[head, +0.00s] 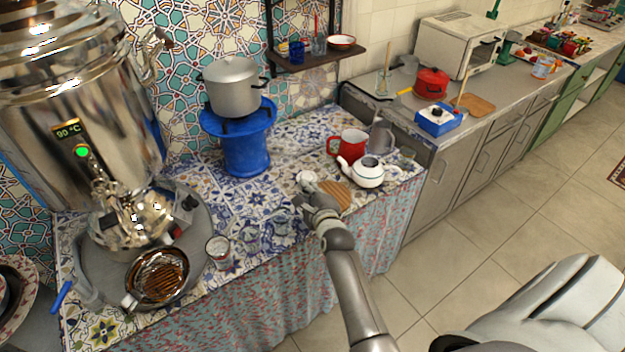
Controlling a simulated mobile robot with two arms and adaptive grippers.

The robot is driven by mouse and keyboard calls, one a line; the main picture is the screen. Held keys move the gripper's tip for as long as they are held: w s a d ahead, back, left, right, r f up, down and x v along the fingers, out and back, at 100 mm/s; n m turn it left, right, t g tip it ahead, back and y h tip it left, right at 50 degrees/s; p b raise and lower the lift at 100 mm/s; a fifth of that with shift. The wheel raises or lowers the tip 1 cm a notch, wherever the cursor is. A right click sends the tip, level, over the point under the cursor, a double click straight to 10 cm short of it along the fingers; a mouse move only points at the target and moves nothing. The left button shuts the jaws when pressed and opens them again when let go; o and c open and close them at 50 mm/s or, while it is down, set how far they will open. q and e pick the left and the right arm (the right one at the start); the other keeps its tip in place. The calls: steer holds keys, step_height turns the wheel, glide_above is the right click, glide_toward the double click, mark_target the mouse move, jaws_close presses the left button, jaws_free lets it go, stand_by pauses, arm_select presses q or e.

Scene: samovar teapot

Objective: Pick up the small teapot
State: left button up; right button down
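The small teapot (367,173) is white with a dark round patch on top. It stands upright on the tiled counter near the front edge, its spout pointing up to the left. My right gripper (305,188) is low over the counter, to the left of the teapot and apart from it. A small white round thing (307,177) shows at its fingertips; I cannot tell if it is touched or held. The finger opening is too small and covered to judge. My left gripper is out of view.
A red mug (348,146) and a grey metal pitcher (381,138) stand close behind the teapot. A striped wooden board (338,196) lies beside my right gripper. A large samovar (75,110), a glass cup (218,250) and a blue stove (246,150) with a pot (233,88) are left.

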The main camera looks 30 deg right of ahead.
steer(key=shift+s+a+r+p, duration=0.25)
steer(key=shift+s+a+p, duration=0.2)
steer(key=shift+a, duration=0.15)
steer(key=shift+c, duration=2.2)
jaws_free()
